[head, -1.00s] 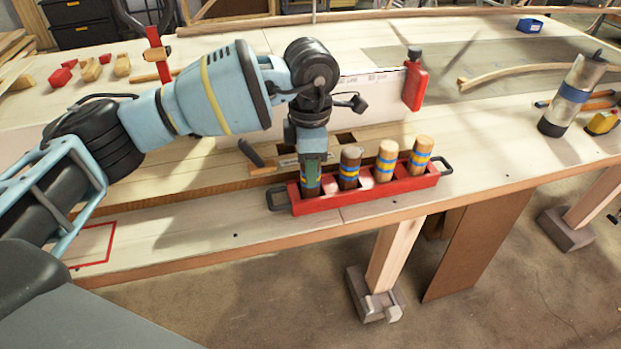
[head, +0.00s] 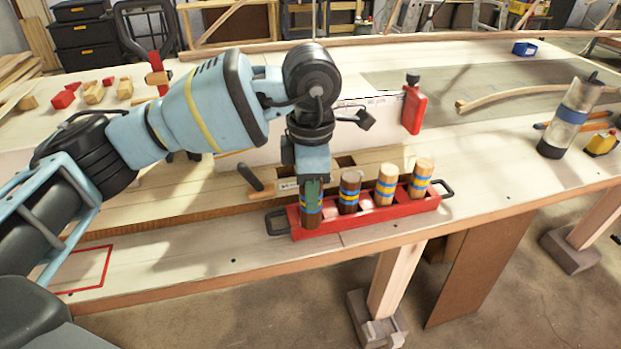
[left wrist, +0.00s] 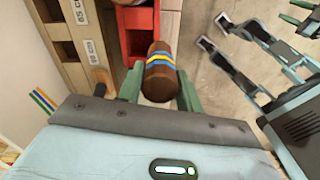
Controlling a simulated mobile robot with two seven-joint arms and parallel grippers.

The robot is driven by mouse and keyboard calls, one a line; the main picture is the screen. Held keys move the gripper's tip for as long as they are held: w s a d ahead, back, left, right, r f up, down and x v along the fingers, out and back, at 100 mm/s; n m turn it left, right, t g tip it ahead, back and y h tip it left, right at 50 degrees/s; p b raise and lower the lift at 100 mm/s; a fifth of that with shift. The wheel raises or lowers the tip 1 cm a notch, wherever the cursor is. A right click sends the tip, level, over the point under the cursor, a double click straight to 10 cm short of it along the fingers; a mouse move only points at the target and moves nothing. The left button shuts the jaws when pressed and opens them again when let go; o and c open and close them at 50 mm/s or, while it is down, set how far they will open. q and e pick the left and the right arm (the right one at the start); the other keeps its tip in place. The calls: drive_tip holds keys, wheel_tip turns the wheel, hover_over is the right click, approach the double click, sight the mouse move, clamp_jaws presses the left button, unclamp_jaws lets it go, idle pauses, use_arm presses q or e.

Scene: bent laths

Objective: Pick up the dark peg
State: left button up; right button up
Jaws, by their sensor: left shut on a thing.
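The dark brown peg (head: 311,212), with blue and yellow bands, is between the green fingers of my left gripper (head: 312,193). My left gripper is shut on it. The peg is upright, and its lower end shows in front of the left end of the red tray (head: 390,213). The left wrist view shows the peg (left wrist: 160,75) between the fingers, beside the red tray (left wrist: 137,40). What seem to be green fingers of my right gripper (left wrist: 306,16) are cut off at that view's upper right corner.
Another dark brown peg (head: 350,192) and two light pegs (head: 386,184) (head: 421,178) stand in the tray. A red bottle (head: 414,108) and a grey bottle (head: 566,120) stand farther back. The front left tabletop is mostly clear.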

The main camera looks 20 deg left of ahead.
use_arm(q)
drive_tip(key=s+d+r, duration=0.1)
drive_tip(key=s+d, duration=0.3)
drive_tip(key=s, duration=0.7)
drive_tip(key=shift+s+d, duration=0.2)
drive_tip(key=shift+s, duration=0.1)
drive_tip(key=shift+r, duration=0.1)
